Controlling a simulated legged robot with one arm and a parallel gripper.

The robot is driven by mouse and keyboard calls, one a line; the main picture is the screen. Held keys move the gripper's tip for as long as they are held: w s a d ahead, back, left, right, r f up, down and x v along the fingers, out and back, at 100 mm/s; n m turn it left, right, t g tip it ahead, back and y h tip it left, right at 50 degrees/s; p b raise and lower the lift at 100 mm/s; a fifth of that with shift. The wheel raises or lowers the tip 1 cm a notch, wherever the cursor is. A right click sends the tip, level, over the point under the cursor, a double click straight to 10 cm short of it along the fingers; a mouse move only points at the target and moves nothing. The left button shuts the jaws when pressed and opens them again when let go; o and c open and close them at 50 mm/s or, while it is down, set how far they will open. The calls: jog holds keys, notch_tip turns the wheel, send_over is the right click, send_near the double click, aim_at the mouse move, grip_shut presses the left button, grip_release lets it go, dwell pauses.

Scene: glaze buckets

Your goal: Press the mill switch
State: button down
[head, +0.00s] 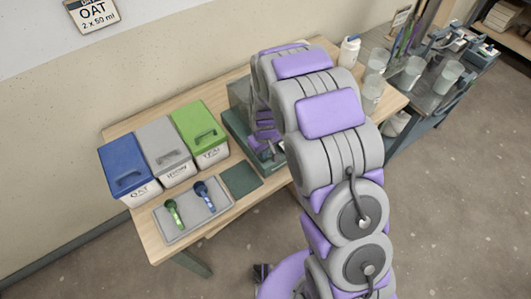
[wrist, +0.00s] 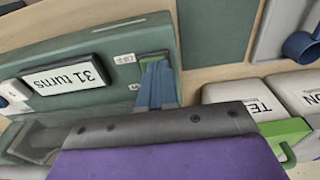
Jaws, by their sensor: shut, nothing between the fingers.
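The mill is a teal-green machine (head: 237,130) on the wooden table in the head view, largely hidden behind my arm. In the wrist view its teal panel (wrist: 100,45) carries a display reading "31 turns" (wrist: 62,77) and small white labels. My gripper (wrist: 156,66) is shut and empty, its blue-grey fingertips at the panel beside the labels. A small green patch (wrist: 152,57) shows right at the fingertips; it may be the switch, but the fingers cover most of it. I cannot tell whether they touch it.
Blue (head: 124,163), grey (head: 163,147) and green-lidded (head: 199,130) bins stand left of the mill. In front, a grey tray (head: 186,232) holds a green scoop and a blue scoop. A dark green mat (head: 240,179) lies beside it. A white bottle (head: 349,51) and glass beakers stand right.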

jog(key=shift+f, duration=0.45)
jog(key=shift+w+a+r, duration=0.1)
jog(key=shift+a+r, duration=0.05)
jog(key=shift+r, duration=0.15)
jog(key=r, duration=0.2)
jog(key=r+p, duration=0.1)
jog(key=r, duration=0.1)
jog(key=r+p, duration=0.1)
jog(key=shift+a+r, duration=0.3)
jog(key=shift+r, duration=0.1)
notch_tip(320, 180, up, 8)
jog(key=p, duration=0.2)
send_over(267, 161)
jog(key=s+d+r+m, duration=0.2)
jog(key=s+d+r, duration=0.2)
jog(key=s+r, duration=0.2)
jog(key=s+d+r+m+g, duration=0.1)
jog(key=s+d+r, duration=0.2)
jog(key=s, duration=0.5)
jog(key=s+d+r+m, duration=0.2)
jog(key=s+d, duration=0.1)
jog(key=s, duration=0.6)
jog(key=s+d+r+m+g, duration=0.1)
jog(key=s+d+r, duration=0.1)
jog(key=s, duration=0.6)
jog(key=shift+s+d+r+m+g+h, duration=0.3)
jog(key=shift+d+r+m, duration=0.1)
jog(key=shift+r, duration=0.4)
dwell(1.7)
